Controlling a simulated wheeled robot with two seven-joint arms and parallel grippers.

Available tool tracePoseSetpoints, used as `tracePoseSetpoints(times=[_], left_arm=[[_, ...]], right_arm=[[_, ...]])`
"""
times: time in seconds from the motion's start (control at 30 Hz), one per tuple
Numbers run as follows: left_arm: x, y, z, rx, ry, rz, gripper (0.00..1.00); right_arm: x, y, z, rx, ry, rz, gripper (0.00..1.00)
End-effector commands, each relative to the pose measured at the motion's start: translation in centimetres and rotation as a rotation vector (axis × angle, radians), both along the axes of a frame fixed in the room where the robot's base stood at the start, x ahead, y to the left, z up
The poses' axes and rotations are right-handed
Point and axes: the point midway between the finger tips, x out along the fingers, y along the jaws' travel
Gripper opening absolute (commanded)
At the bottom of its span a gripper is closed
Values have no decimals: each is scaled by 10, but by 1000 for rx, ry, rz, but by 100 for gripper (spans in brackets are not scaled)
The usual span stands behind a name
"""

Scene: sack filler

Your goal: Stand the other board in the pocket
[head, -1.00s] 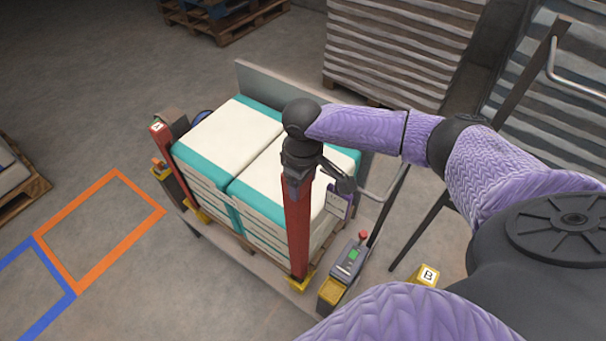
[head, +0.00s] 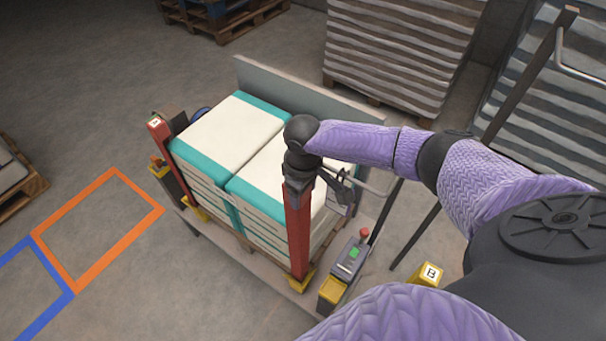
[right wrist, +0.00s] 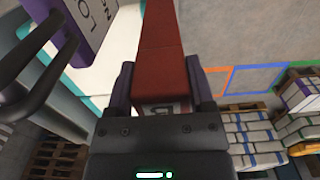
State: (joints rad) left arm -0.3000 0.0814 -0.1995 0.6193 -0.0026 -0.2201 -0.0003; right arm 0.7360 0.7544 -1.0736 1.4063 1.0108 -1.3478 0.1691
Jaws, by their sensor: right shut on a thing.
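My right gripper (head: 298,183) is shut on the top end of a tall red board (head: 299,240). The board stands about upright at the near corner of the stacked sacks. Its foot meets a yellow pocket (head: 301,281); I cannot tell how deep it sits. In the right wrist view the red board (right wrist: 161,55) runs between the two fingers, with a white label at its end. Another red board (head: 159,132), with a white label on top, stands at the left corner of the stack. My left gripper is not in view.
White and teal sacks (head: 222,135) fill the pallet beside the held board. Orange floor marking (head: 118,248) lies on clear floor.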

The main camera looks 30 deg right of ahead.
Motion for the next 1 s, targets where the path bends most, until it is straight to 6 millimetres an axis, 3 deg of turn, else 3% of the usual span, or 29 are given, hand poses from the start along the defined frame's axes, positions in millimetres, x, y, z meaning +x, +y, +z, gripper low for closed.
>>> tracePoseSetpoints(times=[0.13,0.43,1.0], left_arm=[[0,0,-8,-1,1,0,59],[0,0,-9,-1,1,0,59],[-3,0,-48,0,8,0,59]], right_arm=[[0,0,-15,1,0,0,0],[0,0,-18,1,-1,1,0],[0,0,-76,1,1,0,0]])
